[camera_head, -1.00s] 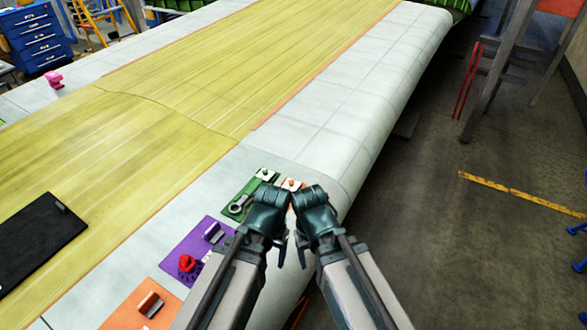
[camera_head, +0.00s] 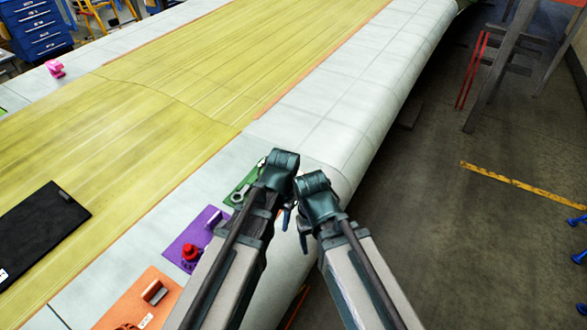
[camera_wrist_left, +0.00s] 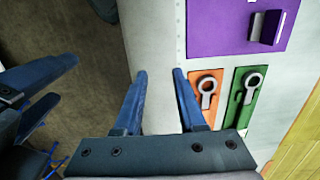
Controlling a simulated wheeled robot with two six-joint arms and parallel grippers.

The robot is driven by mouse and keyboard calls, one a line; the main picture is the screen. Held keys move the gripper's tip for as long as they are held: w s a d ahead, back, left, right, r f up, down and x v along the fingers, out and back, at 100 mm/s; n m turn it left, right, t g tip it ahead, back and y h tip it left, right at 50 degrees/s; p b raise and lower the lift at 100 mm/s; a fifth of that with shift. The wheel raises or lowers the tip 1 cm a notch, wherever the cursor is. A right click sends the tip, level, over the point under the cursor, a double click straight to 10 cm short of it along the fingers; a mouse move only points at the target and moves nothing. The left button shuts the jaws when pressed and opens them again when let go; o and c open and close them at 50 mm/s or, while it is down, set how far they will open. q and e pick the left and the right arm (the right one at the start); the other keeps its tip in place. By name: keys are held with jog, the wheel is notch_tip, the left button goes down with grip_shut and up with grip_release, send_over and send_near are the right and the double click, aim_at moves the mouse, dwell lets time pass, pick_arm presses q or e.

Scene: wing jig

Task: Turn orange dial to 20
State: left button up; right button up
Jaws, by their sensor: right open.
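An orange panel (camera_head: 155,296) lies on the wing at the lower left of the head view.
A purple panel (camera_head: 178,250) with a red knob (camera_head: 191,253) lies left of my left arm. A green panel (camera_wrist_left: 237,121) with a ring-ended lever is next to the small orange one. A black mat (camera_head: 40,235) lies farther left.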

pick_arm(q)
jog(key=w+d+r+m+p, duration=0.1)
jog(key=w+m, duration=0.2)
jog(key=w, duration=0.7)
jog(key=w+d+r+m+p, duration=0.1)
jog(key=w+m, duration=0.2)
jog(key=w, duration=0.7)
jog(key=w+d+r+m+h+p, duration=0.1)
jog(key=w+d+m, duration=0.1)
jog(key=w, duration=0.8)
jog(key=shift+w+r+m, duration=0.15)
jog(key=shift+r+m, duration=0.25)
jog(key=shift+m, duration=0.2)
notch_tip(320, 180, down, 14)
jog(key=b, duration=1.3)
jog(key=shift+b, duration=0.35)
jog(key=shift+r, duration=0.1)
jog(key=shift+c, duration=0.2)
grip_shut()
